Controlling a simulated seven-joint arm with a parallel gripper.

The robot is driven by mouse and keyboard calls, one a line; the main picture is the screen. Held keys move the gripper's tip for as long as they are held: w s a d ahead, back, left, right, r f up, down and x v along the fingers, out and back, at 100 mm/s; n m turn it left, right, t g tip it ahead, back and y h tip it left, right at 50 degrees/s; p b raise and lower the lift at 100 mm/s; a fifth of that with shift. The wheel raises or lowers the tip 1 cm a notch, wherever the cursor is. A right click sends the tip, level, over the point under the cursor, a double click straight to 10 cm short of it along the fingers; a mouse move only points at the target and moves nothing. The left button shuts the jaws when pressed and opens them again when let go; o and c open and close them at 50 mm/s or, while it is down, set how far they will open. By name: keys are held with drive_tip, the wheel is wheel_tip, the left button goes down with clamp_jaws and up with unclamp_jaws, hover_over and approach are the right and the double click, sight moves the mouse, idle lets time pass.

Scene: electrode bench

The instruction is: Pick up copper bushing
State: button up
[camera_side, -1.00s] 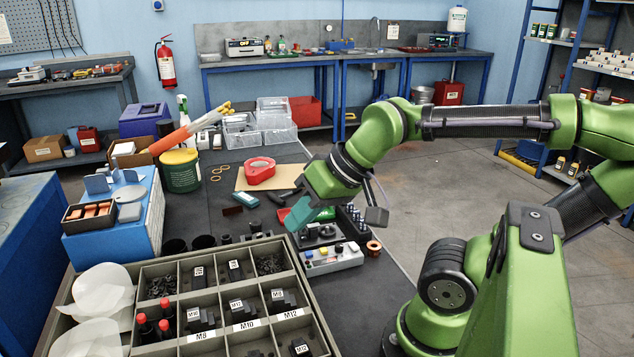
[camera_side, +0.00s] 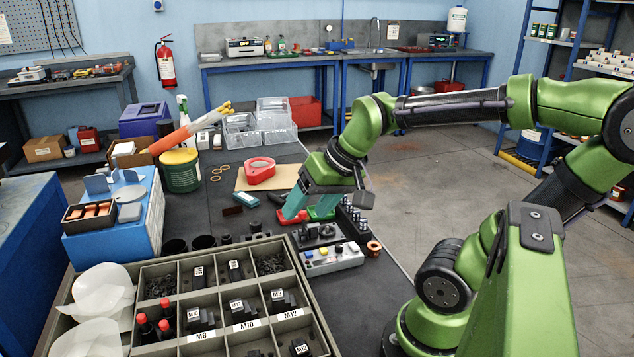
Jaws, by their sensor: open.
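The copper bushing (camera_side: 374,248) is a small orange-brown ring-shaped piece near the right edge of the dark bench, right of the grey button box. My gripper (camera_side: 309,211) is open with teal fingers, pointing down behind and to the left of the bushing. It is apart from the bushing and appears to hold nothing. Red and green pieces lie close around the fingertips, and whether they touch cannot be told.
A button box (camera_side: 332,259) and a black rack of metal pins (camera_side: 353,217) stand next to the bushing. A compartment tray (camera_side: 190,345) fills the front left. Red tape (camera_side: 260,170) lies on cardboard. The bench's right edge is near the bushing.

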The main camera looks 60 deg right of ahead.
drive_tip(key=s+d+f+g+h, duration=0.1)
drive_tip(key=d+f+g, duration=0.2)
drive_tip(key=d, duration=0.9)
drive_tip(key=n+g, duration=0.3)
drive_tip(key=n, duration=0.5)
hover_over(375, 242)
drive_tip(key=a, duration=0.1)
drive_tip(key=f, duration=0.2)
drive_tip(key=shift+n, duration=0.3)
drive_tip(key=shift+s+a+f, duration=0.1)
drive_tip(key=shift+s+f, duration=0.05)
drive_tip(key=shift+f, duration=8.1)
drive_tip(key=c, duration=1.1)
